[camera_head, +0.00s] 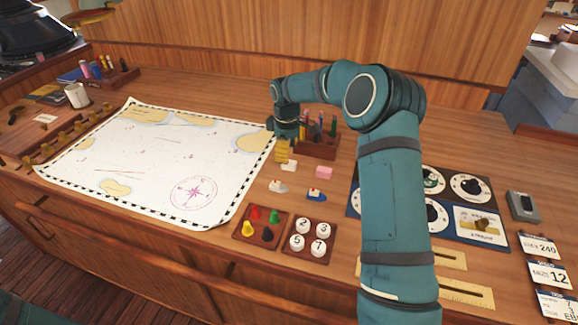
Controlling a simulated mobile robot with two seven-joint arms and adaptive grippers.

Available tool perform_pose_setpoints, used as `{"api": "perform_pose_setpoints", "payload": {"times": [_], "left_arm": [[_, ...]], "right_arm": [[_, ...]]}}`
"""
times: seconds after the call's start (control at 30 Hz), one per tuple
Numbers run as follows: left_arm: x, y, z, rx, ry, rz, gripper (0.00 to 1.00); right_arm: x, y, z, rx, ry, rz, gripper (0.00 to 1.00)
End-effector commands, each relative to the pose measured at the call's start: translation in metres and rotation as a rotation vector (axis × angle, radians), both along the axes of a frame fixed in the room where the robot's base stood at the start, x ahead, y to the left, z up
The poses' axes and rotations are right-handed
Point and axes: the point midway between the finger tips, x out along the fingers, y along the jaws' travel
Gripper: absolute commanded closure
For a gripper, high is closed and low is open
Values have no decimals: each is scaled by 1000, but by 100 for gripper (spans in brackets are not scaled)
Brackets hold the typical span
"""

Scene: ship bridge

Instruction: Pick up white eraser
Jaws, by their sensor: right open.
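The white eraser (290,165) is a small pale block on the wooden desk, just right of the chart and in front of the pen holder. My right gripper (283,153) reaches down from behind and is open, with its yellow fingers right above and beside the eraser. The fingers partly cover the eraser's far side, and I cannot tell whether they touch it. My left gripper is not in view.
A pink eraser (323,172) lies close to the right. The wooden pen holder (317,147) stands behind. Two toy boats (278,186) (316,195) lie in front, then trays of coloured pawns (244,237) and numbered discs (298,256). A chart (160,155) covers the left.

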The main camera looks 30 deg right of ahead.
Motion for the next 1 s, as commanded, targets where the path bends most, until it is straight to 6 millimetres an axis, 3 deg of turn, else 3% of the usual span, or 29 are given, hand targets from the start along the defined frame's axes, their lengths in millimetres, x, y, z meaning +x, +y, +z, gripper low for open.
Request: {"api": "perform_pose_setpoints", "payload": {"times": [0.3, 0.6, 0.77, 0.8, 1.0], "left_arm": [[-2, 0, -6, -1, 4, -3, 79], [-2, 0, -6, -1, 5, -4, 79], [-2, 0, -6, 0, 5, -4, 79], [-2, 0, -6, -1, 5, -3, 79], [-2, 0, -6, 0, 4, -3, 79]], "right_arm": [[-2, -1, -43, 1, 2, 0, 38], [-2, -1, -48, 1, -1, 0, 40], [-2, -1, -47, 0, 0, 0, 96], [-2, -1, -47, 0, 0, 0, 100], [-2, -1, -48, 0, 0, 0, 100]]}}
